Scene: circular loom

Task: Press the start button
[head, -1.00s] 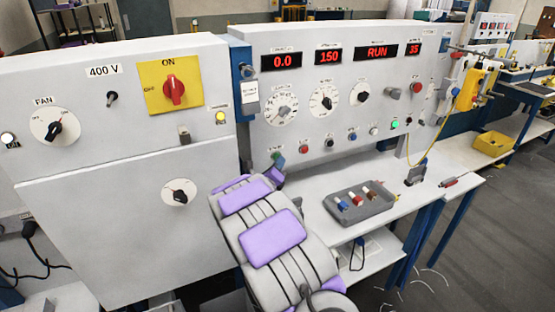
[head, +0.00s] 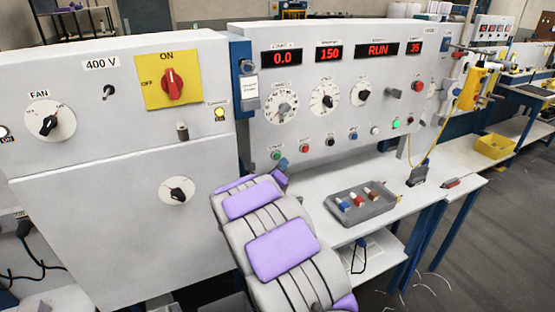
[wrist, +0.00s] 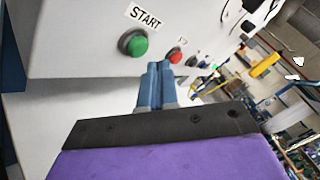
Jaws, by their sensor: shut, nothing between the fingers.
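The green start button (wrist: 138,46) shows in the wrist view under a START label (wrist: 146,15), on the grey panel face. In the head view the green button (head: 276,155) is at the lower left of the display panel, just above my arm. My gripper (wrist: 160,68) is shut and empty, its two blue fingers side by side. In the wrist view the fingertips are below and to the right of the green button. I cannot tell how far they are from the panel. In the head view my arm hides most of the gripper.
A red button (head: 304,148) and several other buttons continue the row to the right. A grey tray (head: 362,208) with small coloured parts sits on the white bench. The left cabinet carries a red switch on a yellow plate (head: 153,92). A yellow bin (head: 495,147) stands far right.

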